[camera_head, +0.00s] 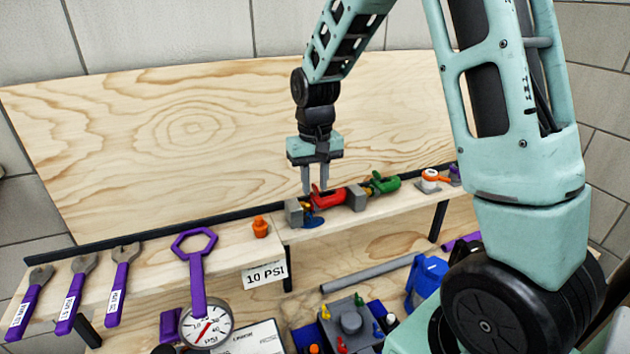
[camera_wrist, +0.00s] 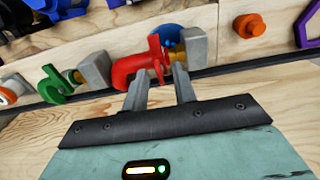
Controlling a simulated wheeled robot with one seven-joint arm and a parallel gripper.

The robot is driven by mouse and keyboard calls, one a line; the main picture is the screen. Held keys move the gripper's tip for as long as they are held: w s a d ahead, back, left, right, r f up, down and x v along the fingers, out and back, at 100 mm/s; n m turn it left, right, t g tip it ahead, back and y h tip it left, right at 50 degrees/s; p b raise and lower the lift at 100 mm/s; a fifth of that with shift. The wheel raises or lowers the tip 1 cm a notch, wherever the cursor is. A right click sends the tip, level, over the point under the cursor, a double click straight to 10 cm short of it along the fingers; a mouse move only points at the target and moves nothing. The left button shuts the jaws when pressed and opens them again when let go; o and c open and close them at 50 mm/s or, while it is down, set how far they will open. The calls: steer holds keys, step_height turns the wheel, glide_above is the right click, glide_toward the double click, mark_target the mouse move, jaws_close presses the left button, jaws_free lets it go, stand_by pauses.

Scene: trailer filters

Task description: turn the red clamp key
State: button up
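The red clamp (camera_head: 328,199) sits on the wooden shelf between grey blocks, with its small red key (camera_head: 315,188) standing up from its top. The clamp also shows in the wrist view (camera_wrist: 126,72), with the key (camera_wrist: 156,50) rising beside a brass part and a blue disc. My gripper (camera_head: 315,186) points down over the clamp, fingers apart. In the wrist view the fingertips (camera_wrist: 160,80) lie either side of the key's line, with the key at or just beyond the tips. I cannot tell whether they touch it. Nothing is held.
A green clamp (camera_head: 383,184) and a white-and-orange part (camera_head: 430,180) stand to the right on the shelf. An orange knob (camera_head: 261,227) and purple wrenches (camera_head: 70,295) lie left. A wooden backboard (camera_head: 180,140) rises behind. A gauge (camera_head: 206,326) is lower in front.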

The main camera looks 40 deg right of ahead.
mark_target(315, 185)
step_height(315, 185, up, 17)
steer(key=b, duration=0.3)
steer(key=shift+r+b, duration=0.2)
steer(key=shift+b, duration=0.1)
stand_by(0.4)
